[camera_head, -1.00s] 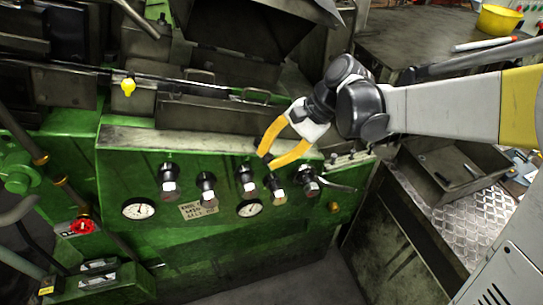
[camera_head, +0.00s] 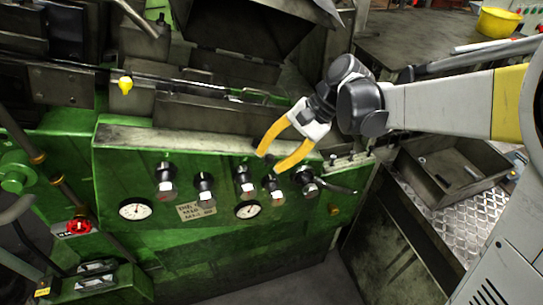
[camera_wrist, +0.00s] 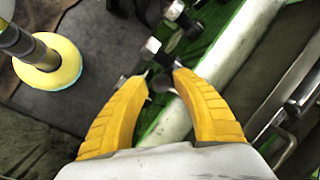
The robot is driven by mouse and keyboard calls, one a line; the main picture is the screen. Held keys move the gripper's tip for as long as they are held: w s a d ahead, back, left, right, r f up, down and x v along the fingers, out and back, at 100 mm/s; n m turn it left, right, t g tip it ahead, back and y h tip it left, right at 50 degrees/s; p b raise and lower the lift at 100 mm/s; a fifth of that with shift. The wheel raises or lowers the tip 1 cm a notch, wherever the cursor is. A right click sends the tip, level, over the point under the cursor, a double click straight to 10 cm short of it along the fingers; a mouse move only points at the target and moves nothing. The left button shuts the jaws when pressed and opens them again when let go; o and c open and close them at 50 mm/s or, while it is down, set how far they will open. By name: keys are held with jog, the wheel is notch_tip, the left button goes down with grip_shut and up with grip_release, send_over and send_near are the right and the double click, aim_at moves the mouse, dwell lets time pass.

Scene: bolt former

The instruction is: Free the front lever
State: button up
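On the green front panel (camera_head: 290,225), a dark lever (camera_head: 338,188) sticks out to the right from the rightmost valve fitting (camera_head: 307,182). I take this as the front lever; I cannot tell whether anything blocks it. My gripper (camera_head: 269,162) has two yellow curved fingers with their tips apart. In the head view it shows at the panel's top edge, up and left of the lever. In the wrist view my gripper (camera_wrist: 161,76) has a gap between its tips, with dark and metal fittings (camera_wrist: 152,46) beyond. I cannot tell whether it touches anything.
Several valve knobs (camera_head: 204,190) and two round gauges (camera_head: 135,209) line the panel. A grey ledge (camera_head: 180,141) runs above them. A metal bin (camera_head: 450,170) stands to the right.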

jog(key=shift+r, duration=0.1)
jog(key=v, duration=1.2)
jog(key=s+d+f+n+t+h+b, duration=0.1)
jog(key=s+d+f+t+h+b, duration=0.1)
jog(key=f+b, duration=0.5)
jog(key=s+d+f+n+t+h+b, duration=0.2)
jog(key=s+d+f+b, duration=0.3)
jog(key=f, duration=0.7)
jog(key=s+d+f+n+t+h+b, duration=0.2)
jog(key=s+f+b, duration=0.4)
jog(key=f+b, duration=0.3)
jog(key=shift+s+d+f+t+h, duration=0.2)
jog(key=shift+d+f+t+h, duration=0.1)
jog(key=shift+d+t+h, duration=0.65)
